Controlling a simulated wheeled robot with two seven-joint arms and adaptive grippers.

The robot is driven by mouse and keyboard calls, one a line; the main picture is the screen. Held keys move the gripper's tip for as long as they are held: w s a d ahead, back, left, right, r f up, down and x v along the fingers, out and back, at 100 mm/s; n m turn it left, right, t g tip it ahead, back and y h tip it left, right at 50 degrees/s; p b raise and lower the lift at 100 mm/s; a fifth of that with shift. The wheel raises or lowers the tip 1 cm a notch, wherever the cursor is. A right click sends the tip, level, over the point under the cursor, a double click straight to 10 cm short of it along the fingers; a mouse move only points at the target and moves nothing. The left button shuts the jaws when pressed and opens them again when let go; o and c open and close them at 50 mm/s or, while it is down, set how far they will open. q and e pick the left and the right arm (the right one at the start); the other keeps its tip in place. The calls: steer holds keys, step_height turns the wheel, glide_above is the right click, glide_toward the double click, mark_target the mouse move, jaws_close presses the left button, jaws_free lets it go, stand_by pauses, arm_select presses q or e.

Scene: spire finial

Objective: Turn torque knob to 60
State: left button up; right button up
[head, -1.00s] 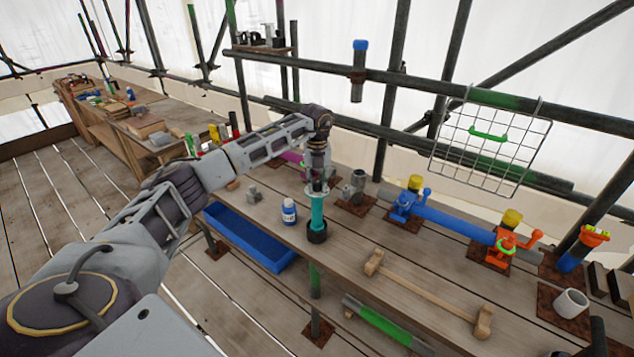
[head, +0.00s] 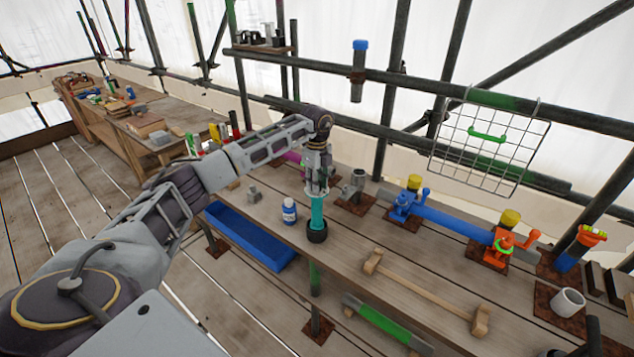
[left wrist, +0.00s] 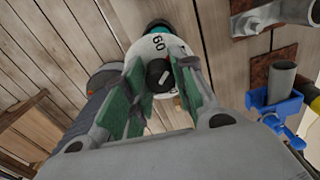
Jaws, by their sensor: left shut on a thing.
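A teal torque tool (head: 317,212) stands upright on the bench with a black foot at its bottom. Its top is hidden by my gripper in the head view. In the left wrist view its white dial (left wrist: 157,46) shows the number 60 at the upper left and other marks. A black torque knob (left wrist: 159,76) with a pale pointer mark sits in the dial's middle. My left gripper (head: 317,188) points straight down over the tool. Its green-padded fingers (left wrist: 155,88) are shut on the knob, one on each side. My right gripper is not in view.
A small white-and-blue bottle (head: 289,211) stands left of the tool. A blue tray (head: 240,233) lies along the bench's left edge. A blue pipe with clamps (head: 450,222) and a grey post (head: 357,187) stand behind.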

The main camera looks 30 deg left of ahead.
arm_select(q)
steer(key=n, duration=0.5)
steer(key=shift+n+p, duration=0.4)
stand_by(0.4)
steer(key=o, duration=1.1)
steer(key=shift+c, duration=0.2)
step_height(320, 180, up, 12)
stand_by(0.5)
